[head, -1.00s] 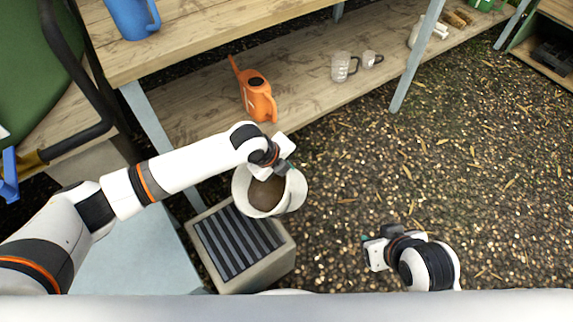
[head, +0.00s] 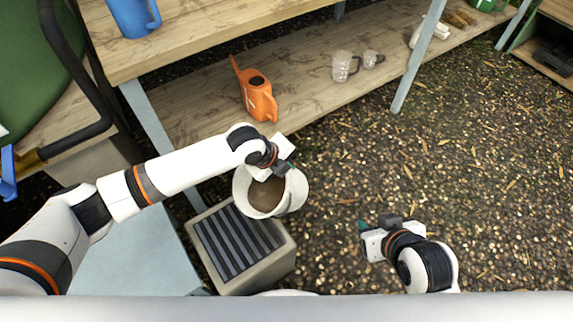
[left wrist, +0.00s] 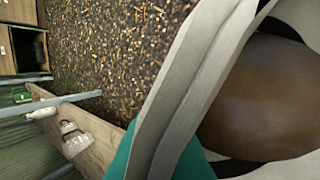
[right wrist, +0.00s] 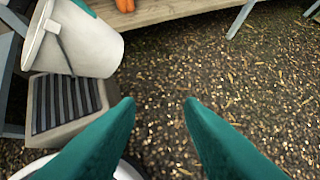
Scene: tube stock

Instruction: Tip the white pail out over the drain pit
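The white pail (head: 290,196) hangs above the back right part of the drain pit (head: 205,263), which has a dark slatted grate in a pale block. Brown contents (head: 266,193) show inside the pail. My left gripper (head: 284,168) is at the pail's far rim; in the left wrist view, a teal finger lies against the pail wall (left wrist: 190,85), with the brown contents close by. In the right wrist view, the pail (right wrist: 85,42) is tilted over the grate (right wrist: 65,100). My right gripper (right wrist: 160,105) is open and empty, to the right of the pit.
An orange watering can (head: 258,98) and clear jugs (head: 344,66) stand on the low wooden shelf (head: 190,108). A blue jug (head: 133,15) is on the upper bench. Another white rim (right wrist: 125,170) shows below the pit.

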